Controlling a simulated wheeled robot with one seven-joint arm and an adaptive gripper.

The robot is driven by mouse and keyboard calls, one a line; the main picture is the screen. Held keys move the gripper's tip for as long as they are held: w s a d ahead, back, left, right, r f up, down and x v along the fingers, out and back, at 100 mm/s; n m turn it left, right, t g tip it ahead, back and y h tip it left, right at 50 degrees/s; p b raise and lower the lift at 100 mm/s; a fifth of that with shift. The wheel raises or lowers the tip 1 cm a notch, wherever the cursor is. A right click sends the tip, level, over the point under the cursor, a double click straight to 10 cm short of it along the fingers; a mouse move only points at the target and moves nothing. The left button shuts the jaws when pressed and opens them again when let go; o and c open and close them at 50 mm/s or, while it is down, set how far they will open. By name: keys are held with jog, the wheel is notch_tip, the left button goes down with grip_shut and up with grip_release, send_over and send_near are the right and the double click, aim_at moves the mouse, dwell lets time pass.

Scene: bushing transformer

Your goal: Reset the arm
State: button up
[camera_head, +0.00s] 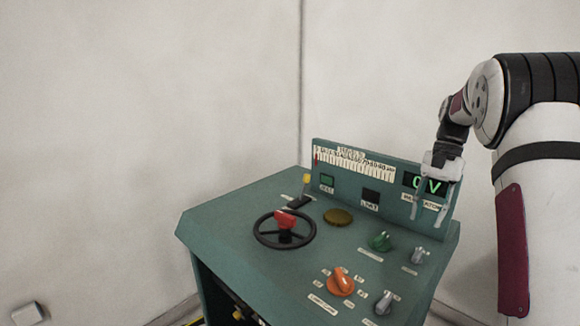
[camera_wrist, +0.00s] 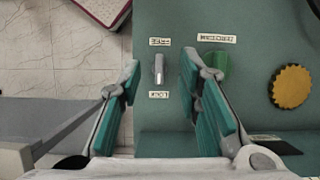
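My gripper (camera_head: 431,215) hangs from my arm at the right of the head view, fingers pointing down in front of the console's upright panel. In the wrist view my gripper (camera_wrist: 160,95) shows two teal-padded fingers spread apart with nothing between them. A grey switch knob (camera_wrist: 158,68) with labels above and below shows in the gap, beyond the fingertips. A green knob (camera_wrist: 214,66) is just right of the right finger and partly covered by it. The grey knob (camera_head: 419,256) and green knob (camera_head: 380,241) also show in the head view, below the gripper.
The green console (camera_head: 235,211) carries a black handwheel (camera_head: 262,243) with a red centre, an orange knob (camera_head: 341,281), another grey knob (camera_head: 384,302) and a yellow-brown disc (camera_head: 338,217). Its display (camera_head: 425,184) reads 0V. A white wall stands behind; floor lies left of the console.

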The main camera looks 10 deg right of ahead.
jog(key=s+a+r+n+t+h+p, duration=0.1)
jog(key=s+a+r+n+t+h, duration=0.3)
jog(key=s+a+r, duration=0.9)
jog(key=s+a+f+n+t, duration=0.1)
jog(key=s+a+f+n, duration=0.1)
jog(key=s, duration=0.6)
jog(key=s+a+f+n+t+p, duration=0.1)
jog(key=s+a+f+n+t, duration=0.1)
jog(key=s+a, duration=0.4)
jog(key=s+f+n, duration=0.1)
jog(key=s+n, duration=0.1)
jog(key=s, duration=0.1)
jog(key=shift+a+y, duration=0.3)
jog(key=shift+a, duration=0.05)
jog(key=shift+w+f, duration=0.1)
